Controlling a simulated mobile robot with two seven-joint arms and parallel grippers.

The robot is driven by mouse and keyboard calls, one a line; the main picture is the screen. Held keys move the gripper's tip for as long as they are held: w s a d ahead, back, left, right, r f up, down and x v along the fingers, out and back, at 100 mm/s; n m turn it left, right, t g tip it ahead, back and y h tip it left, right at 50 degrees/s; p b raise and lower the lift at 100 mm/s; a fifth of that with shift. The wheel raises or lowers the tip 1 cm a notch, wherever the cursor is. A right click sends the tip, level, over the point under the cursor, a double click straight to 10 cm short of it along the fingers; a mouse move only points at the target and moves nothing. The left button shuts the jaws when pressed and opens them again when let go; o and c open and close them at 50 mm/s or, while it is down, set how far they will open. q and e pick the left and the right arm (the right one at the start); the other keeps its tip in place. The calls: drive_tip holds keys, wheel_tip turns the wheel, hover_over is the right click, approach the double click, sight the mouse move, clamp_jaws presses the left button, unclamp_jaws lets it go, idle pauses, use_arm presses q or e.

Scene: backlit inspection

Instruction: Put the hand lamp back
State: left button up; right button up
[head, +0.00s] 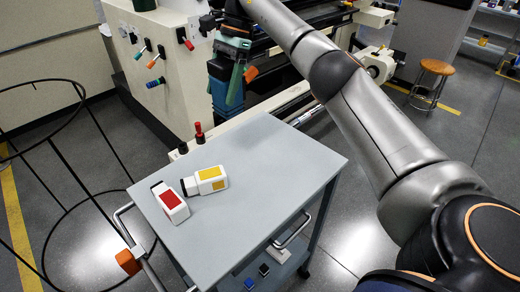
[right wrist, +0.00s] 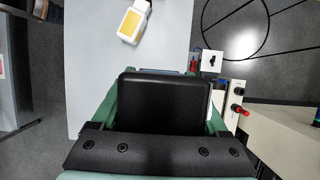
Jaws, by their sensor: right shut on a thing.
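My right gripper (head: 236,70), with green fingers, is at the upper middle of the head view, in front of the cream machine and above the grey cart top's far side. It is shut on a dark, boxy thing, which I take to be the hand lamp (right wrist: 165,101). In the right wrist view it sits between the green fingers as a black block. In the head view its dark body (head: 219,94) hangs down, partly hidden by the fingers. My left gripper is not in view.
A grey cart (head: 262,172) carries a red-labelled bottle (head: 171,202) and a yellow-labelled bottle (head: 208,180); its right side is clear. The cream machine (head: 166,38) has projecting coloured handles. A black wire ring frame (head: 62,150) stands left. A stool (head: 436,68) stands right.

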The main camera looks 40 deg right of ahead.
drive_tip(key=shift+s+f, duration=0.2)
drive_tip(key=s+d+f+b, duration=0.1)
drive_tip(key=s+f, duration=0.3)
drive_tip(key=s+d+f+b, duration=0.1)
drive_tip(key=s+f, duration=0.2)
drive_tip(key=s, duration=0.2)
drive_tip(key=s+d+f+b, duration=0.1)
drive_tip(key=s+f, duration=0.3)
drive_tip(key=shift+s+f, duration=0.3)
drive_tip(key=shift+w+f, duration=0.1)
drive_tip(key=shift+f, duration=0.35)
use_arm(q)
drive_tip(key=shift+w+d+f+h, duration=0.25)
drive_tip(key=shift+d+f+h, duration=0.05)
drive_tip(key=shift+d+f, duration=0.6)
use_arm(e)
drive_tip(key=shift+f, duration=0.1)
drive_tip(key=o, duration=1.6)
drive_tip(key=shift+c, duration=0.2)
